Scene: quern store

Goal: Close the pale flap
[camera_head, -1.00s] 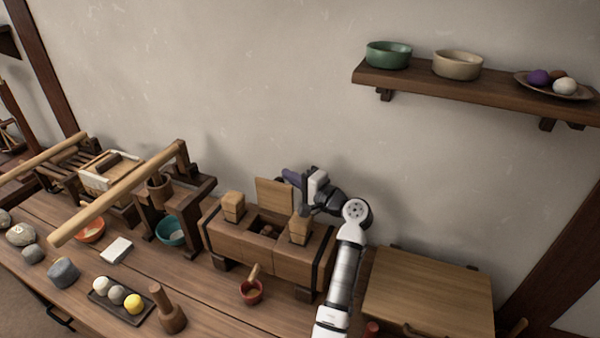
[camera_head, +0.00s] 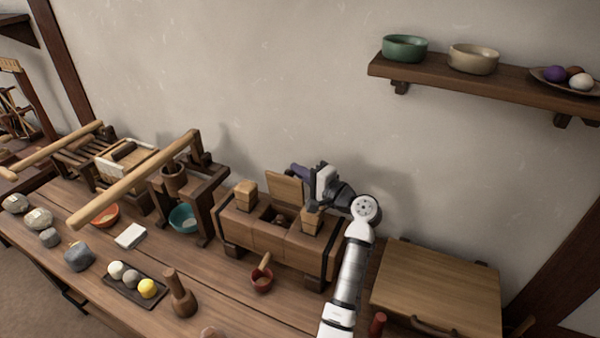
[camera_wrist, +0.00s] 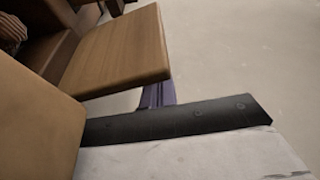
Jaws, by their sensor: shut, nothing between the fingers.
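The pale flap (camera_head: 284,187) stands raised at the back of the wooden chest (camera_head: 262,236), leaving a square opening (camera_head: 277,215) in its top with something dark and rounded inside. In the wrist view the flap (camera_wrist: 122,50) shows as a flat light-brown board. My gripper (camera_head: 298,172) is shut and empty, behind and right of the flap near the wall. Its purple finger part shows beyond the flap's edge in the wrist view (camera_wrist: 158,95). I cannot tell whether it touches the flap.
Two pale wooden blocks stand on the chest, left (camera_head: 245,190) and right (camera_head: 311,220) of the opening; the right one is close to my wrist. A wooden lidded box (camera_head: 440,285) is at right.

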